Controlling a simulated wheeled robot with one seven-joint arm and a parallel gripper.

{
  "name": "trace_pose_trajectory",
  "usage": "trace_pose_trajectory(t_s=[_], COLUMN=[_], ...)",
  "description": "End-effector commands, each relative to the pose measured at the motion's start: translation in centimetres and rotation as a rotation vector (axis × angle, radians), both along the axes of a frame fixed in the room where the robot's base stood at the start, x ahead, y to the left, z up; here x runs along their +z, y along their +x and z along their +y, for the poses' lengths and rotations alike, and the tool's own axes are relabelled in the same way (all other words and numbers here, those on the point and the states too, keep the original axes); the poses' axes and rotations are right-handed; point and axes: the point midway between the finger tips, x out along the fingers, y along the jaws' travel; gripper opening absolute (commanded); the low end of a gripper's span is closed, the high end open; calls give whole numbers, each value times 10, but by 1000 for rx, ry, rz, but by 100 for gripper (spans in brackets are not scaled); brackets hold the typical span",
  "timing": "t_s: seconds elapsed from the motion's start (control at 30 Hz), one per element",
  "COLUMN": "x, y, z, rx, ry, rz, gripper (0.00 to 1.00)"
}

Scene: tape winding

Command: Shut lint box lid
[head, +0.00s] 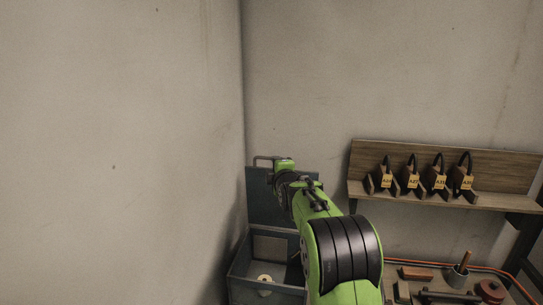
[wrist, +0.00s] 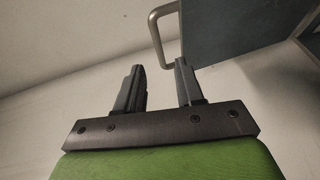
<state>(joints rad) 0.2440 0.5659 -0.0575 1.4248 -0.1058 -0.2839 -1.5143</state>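The lint box (head: 240,278) is a dark blue-grey box standing low in the wall corner. Its lid (head: 257,207) stands open, upright at the back of the box. A metal bar handle (head: 263,158) shows at the lid's top left. In the wrist view the handle (wrist: 156,30) juts from the edge of the lid (wrist: 230,35), ahead of my fingertips. My gripper (wrist: 159,65) is open and empty, its two fingers apart, with the handle just beyond them and no contact visible. In the head view my arm covers part of the lid and box, and the fingers cannot be made out.
A pale round piece (head: 264,279) lies inside the box. A wooden wall shelf (head: 356,183) holds several tagged blocks to the right. Bare walls stand close at left and behind.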

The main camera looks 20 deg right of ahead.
Motion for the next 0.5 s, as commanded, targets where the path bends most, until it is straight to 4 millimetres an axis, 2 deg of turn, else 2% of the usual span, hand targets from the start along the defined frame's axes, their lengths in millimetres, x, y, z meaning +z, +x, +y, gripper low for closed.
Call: trace_pose_trajectory(t_s=[0.1,0.23,0.4,0.5], x=[-1,-4,-7,-9], y=[29,54,73,77], z=[-6,-11,-14,-15], rx=[0,-1,0,0], ry=[3,2,2,2], rz=[3,3,2,1], gripper=[37,37,37,37])
